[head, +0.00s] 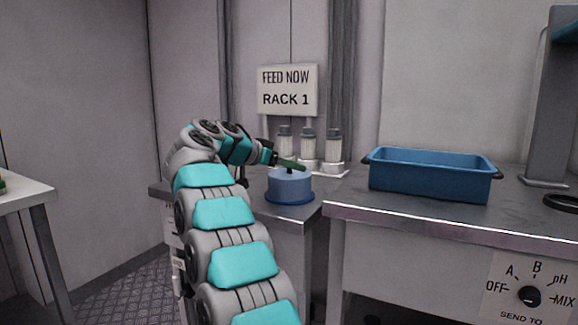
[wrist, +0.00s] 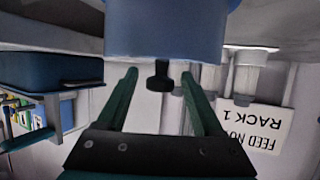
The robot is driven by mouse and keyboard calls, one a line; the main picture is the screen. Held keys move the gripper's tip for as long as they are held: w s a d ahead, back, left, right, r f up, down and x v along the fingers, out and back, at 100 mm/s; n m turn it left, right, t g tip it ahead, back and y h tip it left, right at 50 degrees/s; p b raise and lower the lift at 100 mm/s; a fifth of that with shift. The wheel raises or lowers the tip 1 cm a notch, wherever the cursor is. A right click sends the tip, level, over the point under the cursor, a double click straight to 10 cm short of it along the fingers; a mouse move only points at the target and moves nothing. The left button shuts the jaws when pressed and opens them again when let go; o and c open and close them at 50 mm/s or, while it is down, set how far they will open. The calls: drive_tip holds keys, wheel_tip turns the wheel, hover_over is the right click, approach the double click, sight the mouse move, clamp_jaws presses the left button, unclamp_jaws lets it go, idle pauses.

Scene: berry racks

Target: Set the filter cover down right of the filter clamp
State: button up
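A light blue cylinder with a black knob on top, which looks like the filter cover (head: 290,185), stands upright on a dark blue round base (head: 291,201) on the small left counter. My gripper (head: 291,164) is at the knob, above the cylinder. In the wrist view, which is upside down, the cover (wrist: 170,32) fills the top. Its knob (wrist: 160,76) lies between my two green fingers (wrist: 159,74), with a gap on each side. The gripper is open. A black ring (head: 562,202) lies at the far right of the right counter; I cannot tell if it is the filter clamp.
A blue tub (head: 430,181) stands on the right counter (head: 400,214), also seen in the wrist view (wrist: 50,75). A rack with three white cartridges (head: 308,148) stands behind the cover, below a RACK 1 sign (head: 286,91). Right of the tub, the counter has some bare room.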

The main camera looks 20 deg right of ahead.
drive_tip(key=shift+r+p, duration=0.3)
drive_tip(key=v, duration=1.2)
drive_tip(key=shift+s+d, duration=0.1)
